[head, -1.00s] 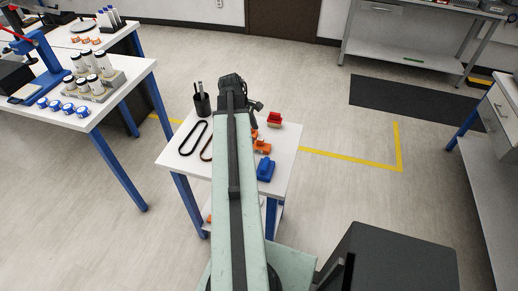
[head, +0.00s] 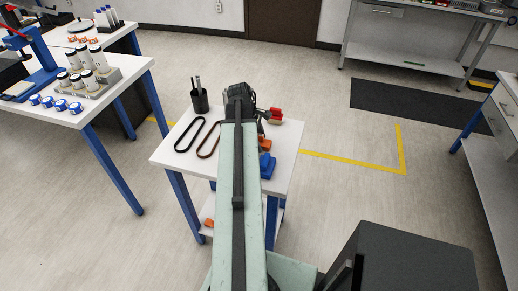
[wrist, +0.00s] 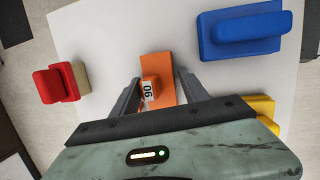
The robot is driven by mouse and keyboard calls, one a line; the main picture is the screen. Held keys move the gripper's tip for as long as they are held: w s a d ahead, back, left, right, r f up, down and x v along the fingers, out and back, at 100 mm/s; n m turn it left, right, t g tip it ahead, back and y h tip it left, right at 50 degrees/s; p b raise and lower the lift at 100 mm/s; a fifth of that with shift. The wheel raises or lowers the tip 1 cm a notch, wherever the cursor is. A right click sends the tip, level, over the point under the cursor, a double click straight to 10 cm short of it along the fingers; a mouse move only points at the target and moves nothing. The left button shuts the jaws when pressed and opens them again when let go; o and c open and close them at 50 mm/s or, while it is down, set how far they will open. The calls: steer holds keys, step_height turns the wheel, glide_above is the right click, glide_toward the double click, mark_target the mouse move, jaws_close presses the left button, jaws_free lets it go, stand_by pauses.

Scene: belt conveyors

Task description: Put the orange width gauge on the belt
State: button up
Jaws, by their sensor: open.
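The orange width gauge (wrist: 163,65), a flat block with a raised knob and a white number label, lies on a small white table (head: 180,163). In the head view an orange part (head: 264,144) shows just right of my arm, partly hidden by it. My gripper (wrist: 158,80) is open, with one finger on each side of the gauge in the wrist view. I cannot tell whether the fingers touch it.
A blue block (wrist: 240,30), a red block (wrist: 55,83) and a yellow piece (wrist: 265,108) lie near the gauge. A black cup (head: 200,100) and dark loops (head: 190,135) are on the table's left. A workbench (head: 110,90) stands further left.

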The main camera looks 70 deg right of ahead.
jaws_close()
steer(key=shift+r, duration=0.2)
